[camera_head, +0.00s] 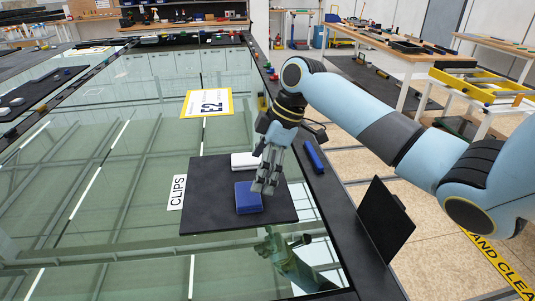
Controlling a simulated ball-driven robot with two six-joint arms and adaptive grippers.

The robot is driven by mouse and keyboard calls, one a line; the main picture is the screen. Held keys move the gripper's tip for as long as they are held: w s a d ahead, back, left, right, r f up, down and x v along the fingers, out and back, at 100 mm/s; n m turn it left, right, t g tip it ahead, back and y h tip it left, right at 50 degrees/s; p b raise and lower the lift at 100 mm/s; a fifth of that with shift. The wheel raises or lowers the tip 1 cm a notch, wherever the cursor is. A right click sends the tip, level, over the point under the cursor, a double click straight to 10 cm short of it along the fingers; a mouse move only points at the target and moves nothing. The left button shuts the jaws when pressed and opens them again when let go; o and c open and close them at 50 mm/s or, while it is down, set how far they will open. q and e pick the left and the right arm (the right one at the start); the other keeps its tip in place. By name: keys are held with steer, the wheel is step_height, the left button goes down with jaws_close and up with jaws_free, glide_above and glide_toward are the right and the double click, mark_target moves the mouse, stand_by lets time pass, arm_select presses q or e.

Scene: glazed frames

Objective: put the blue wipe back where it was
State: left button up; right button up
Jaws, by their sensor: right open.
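The blue wipe (248,198), a folded blue square, lies flat on a black mat (215,205) on the glass pane. A white folded pad (245,161) lies on the same mat, just behind it and partly hidden by my gripper. My right gripper (265,188) points down at the right edge of the blue wipe, with its jaws open and nothing seen between them. I cannot tell whether its fingertips touch the wipe. My left gripper is out of view.
A white CLIPS label (177,192) lies left of the mat. A yellow-edged E2 sign (207,103) lies farther back on the glass. A blue bar-shaped object (313,157) rests on the dark frame edge to the right. The glass mirrors my arm below the mat.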

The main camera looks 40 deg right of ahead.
steer(key=v, duration=0.5)
steer(key=shift+d+r+b, duration=0.1)
steer(key=shift+r+b, duration=0.2)
steer(key=shift+b, duration=0.05)
